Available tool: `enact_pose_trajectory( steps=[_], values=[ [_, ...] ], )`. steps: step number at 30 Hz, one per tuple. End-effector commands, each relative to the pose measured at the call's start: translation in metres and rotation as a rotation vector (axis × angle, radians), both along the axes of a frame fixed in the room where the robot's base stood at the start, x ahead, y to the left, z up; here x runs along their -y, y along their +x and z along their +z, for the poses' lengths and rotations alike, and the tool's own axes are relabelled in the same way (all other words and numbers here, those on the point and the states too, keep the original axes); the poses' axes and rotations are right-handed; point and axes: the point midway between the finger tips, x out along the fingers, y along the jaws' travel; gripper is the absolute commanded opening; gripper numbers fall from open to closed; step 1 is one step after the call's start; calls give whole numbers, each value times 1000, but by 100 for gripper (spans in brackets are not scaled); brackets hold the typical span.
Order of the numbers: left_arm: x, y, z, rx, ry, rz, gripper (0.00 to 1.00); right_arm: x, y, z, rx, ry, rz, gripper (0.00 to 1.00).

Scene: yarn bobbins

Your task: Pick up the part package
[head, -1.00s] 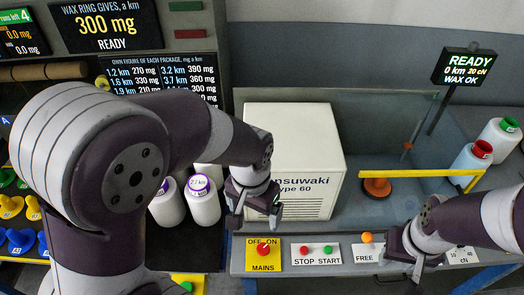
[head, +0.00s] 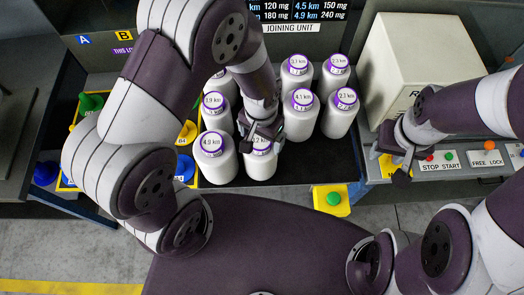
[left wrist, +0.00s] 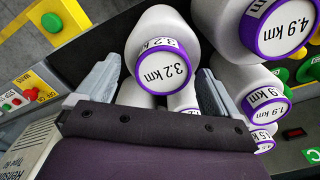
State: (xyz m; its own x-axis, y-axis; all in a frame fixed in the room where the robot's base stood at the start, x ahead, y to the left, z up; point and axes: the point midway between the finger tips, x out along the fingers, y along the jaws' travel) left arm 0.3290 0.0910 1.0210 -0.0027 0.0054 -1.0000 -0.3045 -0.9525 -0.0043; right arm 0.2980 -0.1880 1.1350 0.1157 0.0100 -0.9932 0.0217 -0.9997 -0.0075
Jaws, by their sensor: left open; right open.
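Several white yarn packages with purple-rimmed labels stand on a dark shelf (head: 300,172). The package labelled 3.2 km (head: 259,170) is in the front row, partly hidden by my left gripper (head: 262,132) in the head view. In the left wrist view, the open fingers (left wrist: 158,78) are either side of the 3.2 km package (left wrist: 166,66); contact cannot be told. The 4.9 km package (head: 213,168) stands to its left. The 4.1 km package (head: 300,122) is further back to the right. My right gripper (head: 396,158) is open and empty near the switch panel.
A large cream machine box (head: 405,75) stands right of the packages. The panel with START and STOP buttons (head: 440,162) is below it. Blue, green and yellow pieces sit in a yellow-edged tray (head: 66,184) at left. A green button on a yellow box (head: 333,199) is in front.

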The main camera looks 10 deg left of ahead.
Motion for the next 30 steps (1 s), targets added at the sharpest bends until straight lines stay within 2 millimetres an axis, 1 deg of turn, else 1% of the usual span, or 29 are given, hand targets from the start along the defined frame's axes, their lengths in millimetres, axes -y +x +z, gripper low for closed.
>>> enact_pose_trajectory(
  steps=[2,7,8,9,11,12,14,15,16,22,24,26,30],
  values=[
    [0,0,-4,-1,0,0,94,0,0,0,0,0,0,43],
    [0,0,-4,0,0,0,94,0,0,0,0,0,0,43],
    [0,0,-4,0,0,0,85,0,0,0,0,0,0,43],
    [0,0,-4,0,0,0,72,0,0,0,0,0,0,43],
    [0,0,-4,0,0,0,52,0,0,0,0,0,0,43],
    [0,0,-4,0,0,0,39,0,0,0,0,0,0,43],
    [0,0,-4,0,0,0,20,0,0,0,0,0,0,43],
    [0,0,-4,1,0,0,7,0,0,0,0,0,0,43],
    [0,0,-4,1,0,0,0,0,0,0,0,0,0,43],
    [0,0,-3,2,-1,0,0,0,0,0,0,0,0,43],
    [0,1,1,5,-2,0,0,0,0,-1,0,0,0,43],
    [1,2,10,7,-2,0,0,0,0,-2,0,0,0,43],
    [1,2,44,10,-3,0,0,0,0,-7,0,0,0,43]
  ],
)
